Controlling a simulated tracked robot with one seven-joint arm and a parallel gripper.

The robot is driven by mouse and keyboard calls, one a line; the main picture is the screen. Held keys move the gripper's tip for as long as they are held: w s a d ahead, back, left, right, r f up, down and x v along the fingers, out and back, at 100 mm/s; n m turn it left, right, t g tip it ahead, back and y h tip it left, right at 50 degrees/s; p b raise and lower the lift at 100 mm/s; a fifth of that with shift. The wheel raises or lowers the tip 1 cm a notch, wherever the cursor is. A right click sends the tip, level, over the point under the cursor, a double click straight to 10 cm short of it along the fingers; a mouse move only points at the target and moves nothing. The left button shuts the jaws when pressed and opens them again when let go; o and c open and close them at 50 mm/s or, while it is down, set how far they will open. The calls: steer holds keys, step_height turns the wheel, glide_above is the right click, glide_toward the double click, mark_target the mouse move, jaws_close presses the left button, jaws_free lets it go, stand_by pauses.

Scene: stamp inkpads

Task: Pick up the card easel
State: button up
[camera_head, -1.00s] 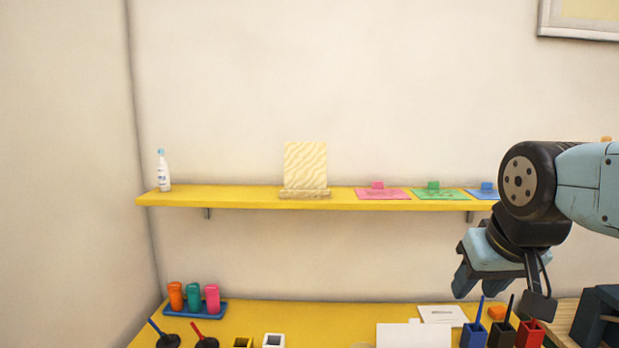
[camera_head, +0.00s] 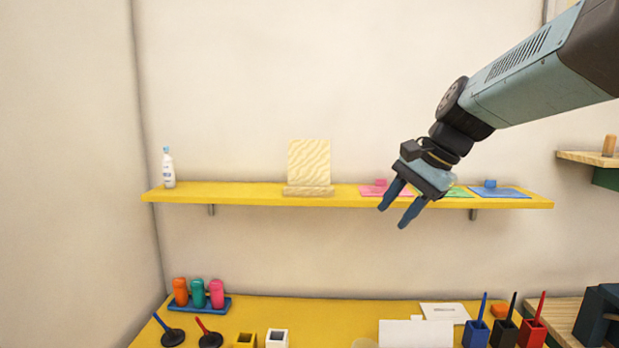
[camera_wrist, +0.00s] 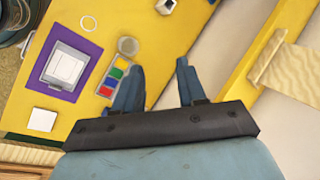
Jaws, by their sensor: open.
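The card easel (camera_head: 309,163) is a pale wood-grained upright panel with a small ledge at its foot. It stands on the yellow wall shelf, left of the coloured pads. In the wrist view the easel (camera_wrist: 292,72) shows at the right on the yellow shelf strip. My gripper (camera_head: 392,216) is open and empty, with two blue fingers pointing down and left. In the head view it hangs in front of the shelf's right half, to the right of the easel and apart from it. The gripper's fingers (camera_wrist: 157,80) also show in the wrist view, with nothing between them.
The yellow shelf (camera_head: 240,195) also bears a white bottle (camera_head: 168,168) at its left end and a pink pad (camera_head: 372,191), a green pad and a blue pad (camera_head: 500,192) at right. A yellow table (camera_head: 320,312) below holds coloured bottles, pen cups and cards.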

steer(key=w+a+r+m+g+y, duration=0.1)
steer(key=w+a+r+m+y, duration=0.2)
steer(key=w, duration=0.5)
steer(key=w+a+r+m+g+y, duration=0.1)
steer(key=w+a+r+m+y, duration=0.2)
steer(key=w, duration=0.6)
steer(key=m+y, duration=0.7)
glide_toward(313, 151)
steer(key=shift+g, duration=0.3)
steer(key=a, duration=0.3)
steer(key=w+a+r, duration=0.1)
steer(key=a, duration=0.6)
steer(key=shift+w+r, duration=0.15)
steer(key=shift+c, duration=0.4)
jaws_close()
